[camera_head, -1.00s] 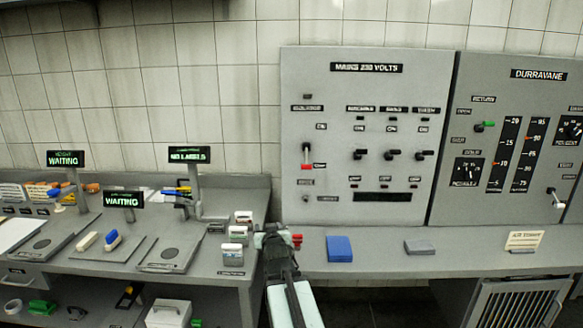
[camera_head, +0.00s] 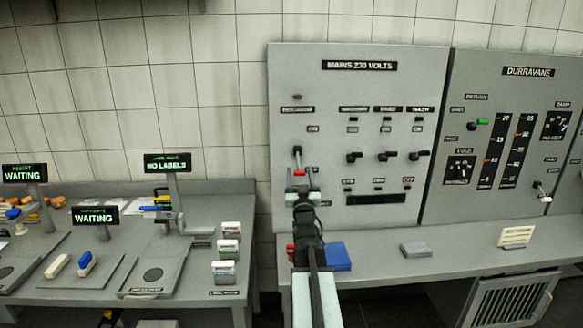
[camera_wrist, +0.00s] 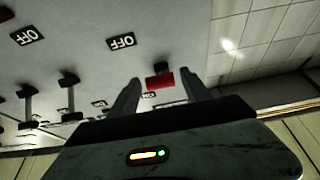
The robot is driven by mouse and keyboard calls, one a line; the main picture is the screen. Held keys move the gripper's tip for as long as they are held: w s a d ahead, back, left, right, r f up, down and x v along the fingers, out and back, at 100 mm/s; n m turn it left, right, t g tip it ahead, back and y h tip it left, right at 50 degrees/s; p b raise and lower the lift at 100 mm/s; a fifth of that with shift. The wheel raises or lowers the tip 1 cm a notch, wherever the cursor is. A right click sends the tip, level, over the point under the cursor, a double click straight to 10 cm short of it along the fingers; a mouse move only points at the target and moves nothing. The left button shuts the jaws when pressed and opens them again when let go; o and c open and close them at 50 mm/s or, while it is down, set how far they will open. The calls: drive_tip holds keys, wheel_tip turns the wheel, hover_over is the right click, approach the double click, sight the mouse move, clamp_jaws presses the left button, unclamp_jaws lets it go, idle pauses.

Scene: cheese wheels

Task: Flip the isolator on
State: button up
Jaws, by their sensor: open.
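The mains panel (camera_head: 345,85) stands against the wall. Its isolator lever (camera_head: 298,156) is the leftmost one and points down. In the head view my gripper (camera_head: 303,182) is in front of the lever's lower end and partly hides the handle. In the wrist view, which is upside down, the red handle (camera_wrist: 160,83) shows between the two fingertips of my gripper (camera_wrist: 162,77). The fingers are open, one on each side of the handle, with gaps visible. I cannot tell how deep the handle sits between them.
Several black switches (camera_head: 387,156) are to the right on the same panel. The Durravane panel (camera_head: 520,120) is further right. A blue block (camera_head: 338,257) and a grey block (camera_head: 415,249) lie on the ledge below. The WAITING signs stand on the left bench.

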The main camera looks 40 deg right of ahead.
drive_tip(key=shift+w+d+r, duration=0.2)
drive_tip(key=shift+w+d, duration=0.1)
drive_tip(key=shift+d, duration=0.05)
drive_tip(key=shift+s, duration=0.1)
drive_tip(key=shift+c, duration=1.2)
drive_tip(key=shift+a, duration=0.1)
clamp_jaws()
